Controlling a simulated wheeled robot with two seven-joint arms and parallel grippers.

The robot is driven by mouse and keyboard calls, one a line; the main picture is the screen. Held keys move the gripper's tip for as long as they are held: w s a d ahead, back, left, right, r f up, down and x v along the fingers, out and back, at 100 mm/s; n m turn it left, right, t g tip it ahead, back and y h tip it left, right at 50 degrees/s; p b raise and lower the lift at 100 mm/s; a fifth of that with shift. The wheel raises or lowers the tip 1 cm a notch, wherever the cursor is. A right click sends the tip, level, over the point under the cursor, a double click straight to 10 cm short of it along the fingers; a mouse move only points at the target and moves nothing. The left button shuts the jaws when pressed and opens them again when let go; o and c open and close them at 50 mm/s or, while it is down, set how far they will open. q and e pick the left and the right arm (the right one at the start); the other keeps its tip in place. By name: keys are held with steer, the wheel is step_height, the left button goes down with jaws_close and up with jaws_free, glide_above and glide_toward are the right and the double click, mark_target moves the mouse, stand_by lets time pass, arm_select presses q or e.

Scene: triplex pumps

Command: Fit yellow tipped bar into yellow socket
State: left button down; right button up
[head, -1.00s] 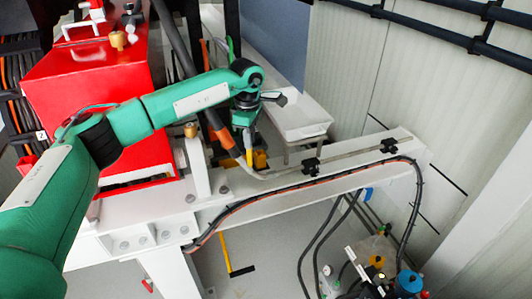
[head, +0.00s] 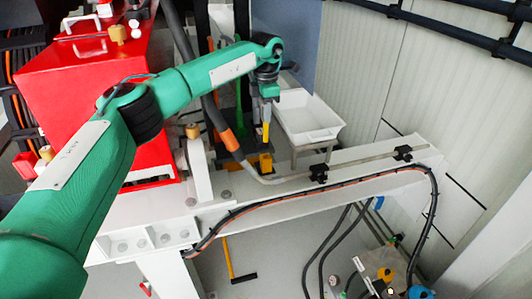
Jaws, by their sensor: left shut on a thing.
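My left gripper (head: 267,97) is shut on a yellow-tipped bar (head: 265,131) and points down. The bar hangs roughly upright below the fingers, its yellow end lowest. A yellow block (head: 265,162), which looks like the yellow socket, sits low behind the white beam, just below the tip. A gap seems to show between tip and block, but I cannot tell the depth or see an opening in the block. My right gripper is not in view.
A grey hose with an orange sleeve (head: 229,141) runs close left of the bar. An upright green bar (head: 239,98) stands behind it. A white tray (head: 309,120) is to the right. The red pump housing (head: 95,95) and white beam (head: 290,190) border the space.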

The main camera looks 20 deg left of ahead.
mark_target(266, 132)
arm_select(q)
step_height(266, 132, down, 7)
steer(key=b, duration=0.2)
steer(key=shift+f+b, duration=0.1)
steer(key=shift+b, duration=0.25)
step_height(266, 132, down, 4)
steer(key=shift+f+b, duration=0.1)
steer(key=shift+b, duration=1)
steer(key=shift+f, duration=0.2)
steer(key=shift+f, duration=0.1)
steer(key=c, duration=1.6)
jaws_free()
steer(key=shift+o, duration=0.8)
